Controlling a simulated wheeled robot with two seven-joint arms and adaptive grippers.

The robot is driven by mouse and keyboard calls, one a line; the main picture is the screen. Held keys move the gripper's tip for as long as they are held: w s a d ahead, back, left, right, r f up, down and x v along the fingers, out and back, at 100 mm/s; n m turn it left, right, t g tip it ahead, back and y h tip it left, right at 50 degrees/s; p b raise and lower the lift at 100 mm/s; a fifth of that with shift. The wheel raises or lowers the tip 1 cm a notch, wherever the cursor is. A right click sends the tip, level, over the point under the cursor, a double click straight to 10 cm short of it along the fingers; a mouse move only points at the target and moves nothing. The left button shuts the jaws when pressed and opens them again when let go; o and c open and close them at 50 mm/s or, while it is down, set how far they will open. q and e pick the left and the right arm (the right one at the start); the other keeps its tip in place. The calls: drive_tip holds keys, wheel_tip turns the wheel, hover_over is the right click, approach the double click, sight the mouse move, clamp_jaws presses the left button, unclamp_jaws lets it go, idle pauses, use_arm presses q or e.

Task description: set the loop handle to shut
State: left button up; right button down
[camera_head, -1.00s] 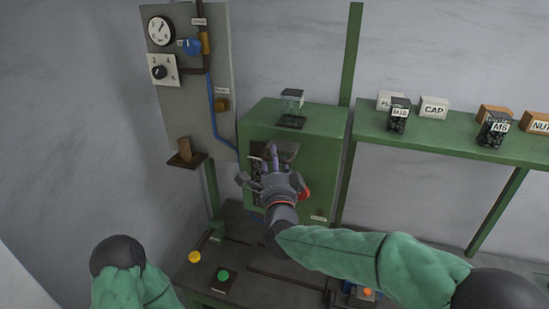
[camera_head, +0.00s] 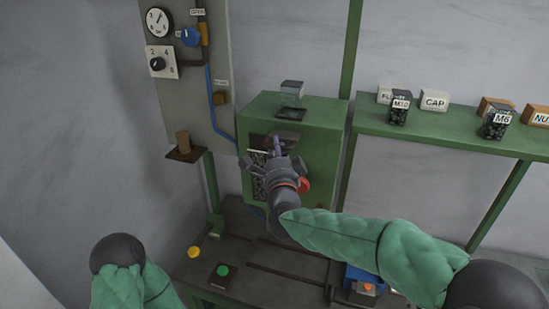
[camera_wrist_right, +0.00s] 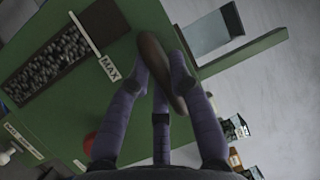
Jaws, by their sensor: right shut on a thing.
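The green machine box (camera_head: 315,150) stands at the centre of the head view, with a dark recess high on its front. My right gripper (camera_head: 278,148) is at this front, its fingers over the recess. In the right wrist view a brown, rounded bar (camera_wrist_right: 150,48), which looks like the loop handle, runs between the purple fingers of my right gripper (camera_wrist_right: 160,70). The fingers are closed on it from both sides. Part of the handle is hidden by the fingers, and its full shape cannot be told. My left gripper is out of view.
A red knob (camera_head: 304,186) sits close to my right wrist. A shelf (camera_head: 455,143) with labelled bins is to the right. A grey panel (camera_head: 185,100) with dials stands left.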

sight(281, 139)
drive_tip(key=w+b, duration=0.1)
drive_tip(key=w, duration=0.1)
drive_tip(key=w+d+b, duration=0.1)
drive_tip(key=shift+w+d+f, duration=0.1)
drive_tip(key=shift+w, duration=0.25)
drive_tip(key=shift+r, duration=0.2)
drive_tip(key=c, duration=1.2)
unclamp_jaws()
drive_tip(key=shift+o, duration=0.5)
drive_tip(key=shift+w+f, duration=0.1)
drive_tip(key=shift+w, duration=0.05)
drive_tip(key=s+d+f, duration=0.1)
drive_tip(key=s+f, duration=0.1)
drive_tip(key=s, duration=0.9)
drive_tip(key=shift+s, duration=0.4)
